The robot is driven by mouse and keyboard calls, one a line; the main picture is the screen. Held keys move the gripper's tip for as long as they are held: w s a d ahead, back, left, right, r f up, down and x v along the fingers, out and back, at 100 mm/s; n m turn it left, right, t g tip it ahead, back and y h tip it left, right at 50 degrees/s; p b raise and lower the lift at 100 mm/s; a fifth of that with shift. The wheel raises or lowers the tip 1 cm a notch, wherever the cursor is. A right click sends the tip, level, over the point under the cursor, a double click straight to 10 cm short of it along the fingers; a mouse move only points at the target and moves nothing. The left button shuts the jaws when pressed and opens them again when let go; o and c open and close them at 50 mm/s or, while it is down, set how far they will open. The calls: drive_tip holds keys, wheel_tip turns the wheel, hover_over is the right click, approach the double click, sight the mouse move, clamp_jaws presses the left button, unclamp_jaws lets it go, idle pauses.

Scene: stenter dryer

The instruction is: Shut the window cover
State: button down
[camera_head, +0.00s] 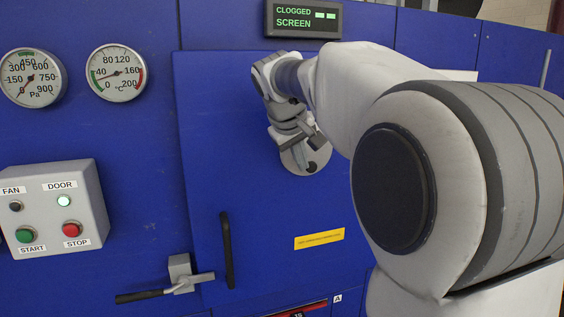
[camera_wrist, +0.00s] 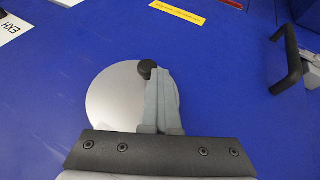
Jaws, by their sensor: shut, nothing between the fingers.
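The window cover is a round, plain grey metal disc (camera_wrist: 112,98) with a small black knob (camera_wrist: 147,67) near its rim. It lies against the blue door; the cover (camera_head: 293,160) and its knob (camera_head: 311,167) also show in the head view, partly behind my gripper. My gripper (camera_wrist: 158,74) is shut and empty, its fingertips right beside the knob and in front of the disc. I cannot tell whether they touch the knob. In the head view my gripper (camera_head: 316,141) is just above the knob. No glass shows around the disc; part of it is hidden behind the fingers.
The blue door (camera_head: 210,150) has a black bar handle (camera_head: 227,250), a latch lever (camera_head: 165,287) at its lower left and a yellow label (camera_head: 319,239). A control box (camera_head: 55,208) and two dials stand left. A CLOGGED SCREEN display (camera_head: 303,18) is above.

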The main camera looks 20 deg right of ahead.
drive_tip(key=shift+d, duration=0.4)
drive_tip(key=a+p+v, duration=0.1)
drive_tip(key=v, duration=1.7)
drive_tip(key=s+a+f+y, duration=0.2)
drive_tip(key=s+f, duration=0.8)
drive_tip(key=f, duration=0.4)
drive_tip(key=s+a+f+m+y, duration=0.1)
drive_tip(key=s+a+f+y, duration=0.1)
drive_tip(key=s+f, duration=0.8)
wheel_tip(320, 180, down, 4)
drive_tip(key=shift+s+y, duration=0.2)
drive_tip(key=shift+y, duration=0.2)
drive_tip(key=shift+a, duration=0.15)
